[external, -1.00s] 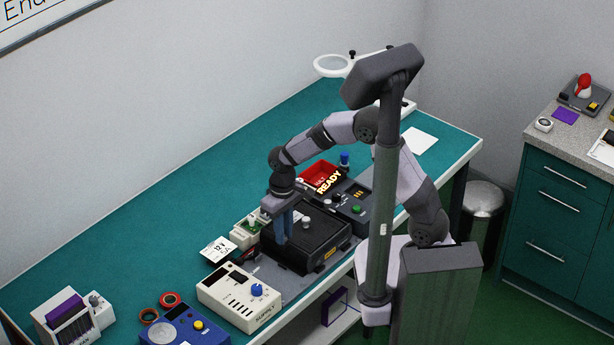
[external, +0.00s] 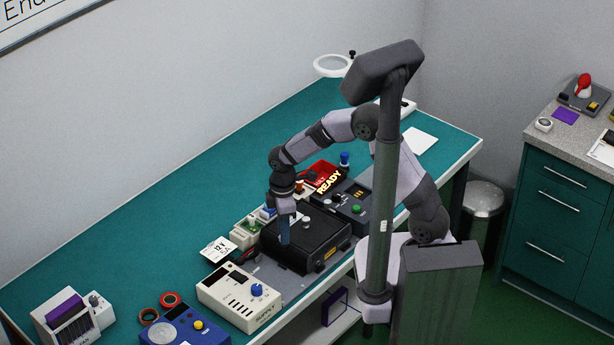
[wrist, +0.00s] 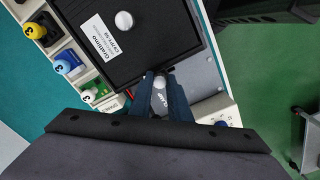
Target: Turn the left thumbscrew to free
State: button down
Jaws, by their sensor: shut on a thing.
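A black box (external: 312,240) sits on a grey plate on the bench, with a pale label on its top in the wrist view (wrist: 92,32). The left thumbscrew, a small pale round knob (wrist: 160,83), shows between my fingertips at the box's edge. My gripper (external: 285,240) points down at the left side of the box and is shut on that knob; in the wrist view the blue-grey fingers (wrist: 160,81) stand on both sides of it. The fingers hide the knob in the external view.
A cream power supply (external: 238,297) stands in front-left of the box. The left bench top is mostly clear.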

jog(key=shift+w+a+r+n, duration=0.1)
jog(key=shift+n, duration=1.6)
jog(key=c, duration=1.7)
grip_release()
jog(key=shift+o, duration=0.2)
jog(key=shift+r+b, duration=1)
jog(key=shift+r, duration=2.65)
